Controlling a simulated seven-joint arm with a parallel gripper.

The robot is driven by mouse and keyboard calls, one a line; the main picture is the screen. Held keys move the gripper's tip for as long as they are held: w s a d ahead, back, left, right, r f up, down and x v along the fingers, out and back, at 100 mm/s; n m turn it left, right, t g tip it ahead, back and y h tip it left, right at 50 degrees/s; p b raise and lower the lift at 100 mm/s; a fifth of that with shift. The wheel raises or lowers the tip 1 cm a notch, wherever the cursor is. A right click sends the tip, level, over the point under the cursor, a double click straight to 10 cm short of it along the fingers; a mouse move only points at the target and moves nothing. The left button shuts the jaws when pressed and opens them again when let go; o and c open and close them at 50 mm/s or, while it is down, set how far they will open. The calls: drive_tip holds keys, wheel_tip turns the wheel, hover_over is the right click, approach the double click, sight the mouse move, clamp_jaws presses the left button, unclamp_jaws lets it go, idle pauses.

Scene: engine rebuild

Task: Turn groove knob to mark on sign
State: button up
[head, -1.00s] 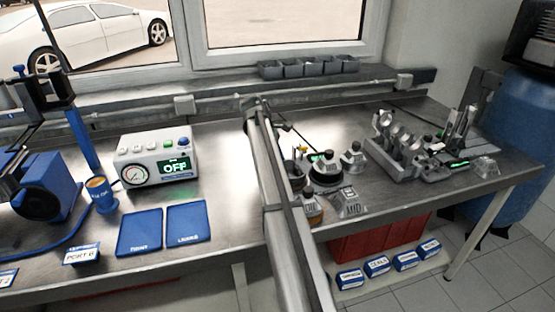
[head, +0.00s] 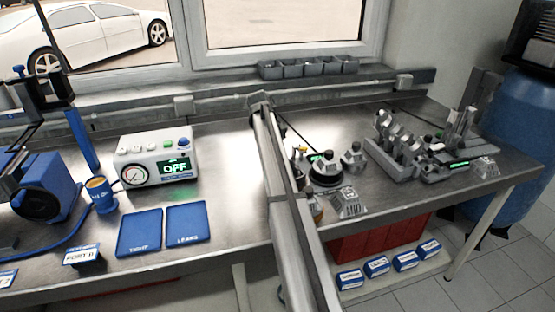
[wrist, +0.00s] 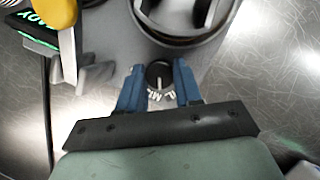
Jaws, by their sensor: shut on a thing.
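The groove knob (wrist: 158,73) is a small black dial with a white pointer line, set in the front of a grey unit (wrist: 205,58) in the wrist view. The pointer points down in the picture, towards curved white letters partly hidden near the fingers. My gripper (wrist: 159,80) has its blue fingers on either side of the knob, shut on it. In the head view my arm hides the gripper and the knob. A small grey sign (head: 350,203) stands near the bench's front edge; its lettering is hard to read now.
In the wrist view a yellow-handled tool (wrist: 60,20) and a green-lit display (wrist: 38,42) are close at upper left. A grey engine block (head: 392,155) stands right of the round unit (head: 325,170). A gauge box (head: 158,158) reading OFF and blue mats (head: 188,222) lie left.

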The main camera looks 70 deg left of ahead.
drive_tip(key=shift+a, duration=0.1)
drive_tip(key=o, duration=0.7)
drive_tip(key=shift+o, duration=0.2)
drive_tip(key=shift+r, duration=0.1)
drive_tip(key=shift+s+a+r, duration=0.1)
drive_tip(key=shift+a+r, duration=0.05)
drive_tip(key=shift+r, duration=0.3)
drive_tip(key=s+a, duration=0.2)
drive_tip(key=a, duration=0.1)
drive_tip(key=s+a, duration=0.2)
drive_tip(key=a, duration=0.1)
drive_tip(key=s+a, duration=0.2)
drive_tip(key=a, duration=0.1)
drive_tip(key=shift+s, duration=0.15)
drive_tip(key=shift+s+a, duration=0.35)
drive_tip(key=shift+s, duration=0.05)
